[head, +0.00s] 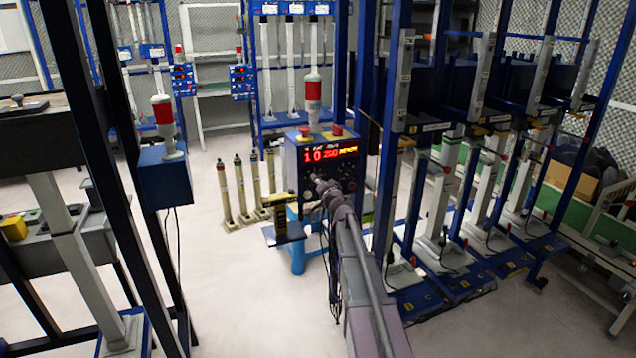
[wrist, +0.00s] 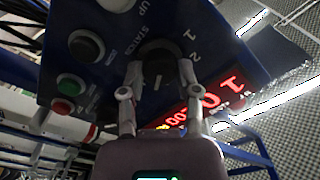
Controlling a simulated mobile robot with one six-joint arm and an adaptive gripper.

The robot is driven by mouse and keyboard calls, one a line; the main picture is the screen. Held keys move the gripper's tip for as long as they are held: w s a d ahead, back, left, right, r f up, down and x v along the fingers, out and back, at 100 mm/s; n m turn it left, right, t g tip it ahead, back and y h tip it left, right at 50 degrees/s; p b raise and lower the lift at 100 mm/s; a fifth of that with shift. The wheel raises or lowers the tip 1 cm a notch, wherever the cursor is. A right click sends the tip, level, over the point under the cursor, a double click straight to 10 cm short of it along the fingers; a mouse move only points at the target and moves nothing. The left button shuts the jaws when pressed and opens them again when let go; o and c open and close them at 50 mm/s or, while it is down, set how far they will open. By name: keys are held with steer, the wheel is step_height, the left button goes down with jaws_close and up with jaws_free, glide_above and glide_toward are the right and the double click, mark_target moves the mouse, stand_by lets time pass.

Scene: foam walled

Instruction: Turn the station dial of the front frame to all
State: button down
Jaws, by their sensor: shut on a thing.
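The front frame's blue control box (head: 325,168) carries a lit red display (head: 334,153). In the wrist view its panel (wrist: 105,55) shows at a tilt, with the black station dial (wrist: 158,66) beside the word STATION and the marks 1 and 2. A pale line on the dial points toward the bottom of the wrist view. My gripper (wrist: 161,72) has one finger on each side of the dial and is shut on it. In the head view my gripper (head: 322,188) is at the box front, and my arm hides the panel's lower part. I cannot read an "all" mark.
On the panel are black buttons (wrist: 86,45), a green button (wrist: 72,84) and a red button (wrist: 62,107). A red and white lamp (head: 312,95) stands on the box. Blue frames (head: 395,130) rise close on the right. Open floor (head: 235,290) lies left of my arm.

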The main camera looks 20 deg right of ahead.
steer(key=shift+w+m, duration=0.1)
steer(key=shift+m, duration=1.6)
steer(key=shift+c, duration=1.6)
jaws_free()
steer(key=shift+s, duration=0.2)
steer(key=s, duration=1.1)
steer(key=shift+s, duration=0.35)
steer(key=shift+a, duration=0.1)
